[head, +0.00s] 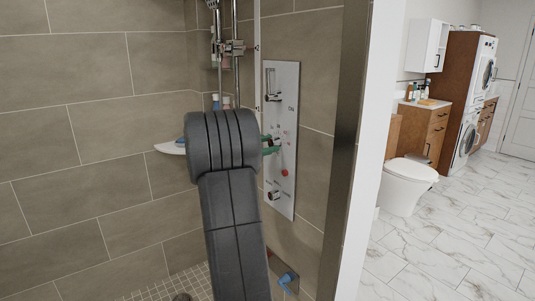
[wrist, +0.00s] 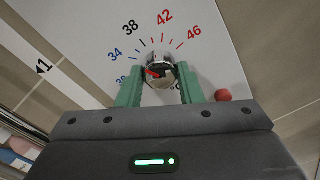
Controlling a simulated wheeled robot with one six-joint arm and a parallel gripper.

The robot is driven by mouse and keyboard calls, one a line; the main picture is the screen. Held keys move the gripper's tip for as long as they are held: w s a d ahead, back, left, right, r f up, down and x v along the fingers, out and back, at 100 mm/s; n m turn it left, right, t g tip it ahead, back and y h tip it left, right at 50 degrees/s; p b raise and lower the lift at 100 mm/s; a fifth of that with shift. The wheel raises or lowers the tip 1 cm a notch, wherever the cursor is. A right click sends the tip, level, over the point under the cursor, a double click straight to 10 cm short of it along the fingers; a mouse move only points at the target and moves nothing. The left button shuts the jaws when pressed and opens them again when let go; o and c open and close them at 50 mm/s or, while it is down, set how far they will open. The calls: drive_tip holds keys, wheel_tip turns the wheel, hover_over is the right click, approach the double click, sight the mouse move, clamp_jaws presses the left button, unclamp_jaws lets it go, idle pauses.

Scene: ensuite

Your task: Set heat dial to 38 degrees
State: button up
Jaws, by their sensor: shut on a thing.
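The heat dial (wrist: 160,72) is a chrome knob with a red pointer on a pale wall panel (head: 284,115). Blue, black and red numbers 34, 38, 42 and 46 arc around it; a lower blue number is partly hidden. The pointer faces left and slightly up, on the low side of 34, though its exact reading is hard to tell. My gripper (wrist: 160,86) has its green fingers on either side of the dial, shut on it. In the head view my gripper (head: 270,145) is at the panel, largely hidden by my dark arm.
A red button (wrist: 222,95) sits right of the dial. The panel also has an upper control (head: 273,97) and a lower knob (head: 273,195). A shower rail (head: 236,70) and a corner shelf (head: 170,148) are to the left. A metal-edged wall end stands right.

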drive_tip(key=m+b, duration=0.1)
drive_tip(key=b, duration=0.1)
drive_tip(key=m+b, duration=0.2)
drive_tip(key=shift+f+m, duration=0.2)
drive_tip(key=shift+m, duration=0.1)
drive_tip(key=shift+r+m+b, duration=0.1)
drive_tip(key=shift+m+b, duration=0.5)
drive_tip(key=shift+b, duration=0.05)
drive_tip(key=shift+r, duration=0.1)
drive_tip(key=o, duration=1)
drive_tip(key=v, duration=1.4)
drive_tip(key=shift+d+r, duration=0.1)
